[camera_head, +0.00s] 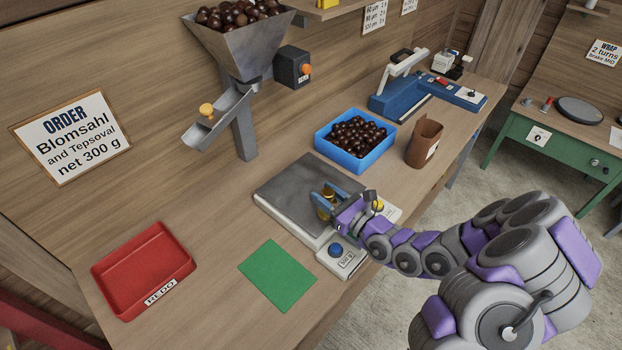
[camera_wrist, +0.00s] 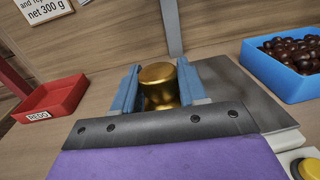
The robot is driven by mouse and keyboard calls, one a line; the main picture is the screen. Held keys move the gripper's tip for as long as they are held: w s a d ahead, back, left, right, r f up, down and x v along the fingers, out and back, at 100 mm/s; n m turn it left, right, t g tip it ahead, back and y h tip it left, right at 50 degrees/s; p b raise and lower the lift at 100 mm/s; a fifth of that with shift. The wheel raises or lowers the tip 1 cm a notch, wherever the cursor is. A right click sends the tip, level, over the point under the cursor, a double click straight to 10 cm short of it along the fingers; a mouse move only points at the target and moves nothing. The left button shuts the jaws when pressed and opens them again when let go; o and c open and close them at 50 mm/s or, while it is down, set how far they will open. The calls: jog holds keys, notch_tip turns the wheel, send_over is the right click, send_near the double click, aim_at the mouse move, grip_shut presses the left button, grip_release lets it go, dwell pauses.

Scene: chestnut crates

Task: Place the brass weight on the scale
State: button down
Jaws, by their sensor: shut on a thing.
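The brass weight (camera_wrist: 158,86) is a gold, knobbed cylinder between the two blue fingers of my gripper (camera_wrist: 160,92). In the head view the weight (camera_head: 325,203) and my gripper (camera_head: 328,197) are over the grey plate of the scale (camera_head: 283,193). My gripper is shut on the weight. The weight's base is hidden in the wrist view, and I cannot tell whether it touches the plate.
A blue crate of chestnuts (camera_head: 341,162) and a brown paper bag (camera_head: 424,143) stand behind the scale. A green mat (camera_head: 276,274) and a red REDO tray (camera_head: 126,249) lie to the left. A chestnut hopper (camera_head: 238,42) with a chute stands at the back.

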jog(key=w+a+f+b, duration=0.1)
jog(key=w, duration=0.3)
jog(key=w+a+f+b, duration=0.1)
jog(key=w+a+f, duration=0.1)
jog(key=w, duration=0.2)
jog(key=w+a+f+b, duration=0.1)
jog(key=w+a+f, duration=0.1)
jog(key=w, duration=0.2)
jog(key=shift+w+a+b, duration=0.1)
jog(key=shift+w+b, duration=0.2)
jog(key=shift+w, duration=0.1)
jog(key=shift+r, duration=0.15)
jog(key=c, duration=0.6)
grip_release()
jog(key=p+v, duration=0.2)
jog(key=v, duration=0.8)
jog(key=shift+s+d, duration=0.2)
jog(key=shift+d, duration=0.15)
jog(key=shift+s+d, duration=0.45)
jog(key=shift+s, duration=0.1)
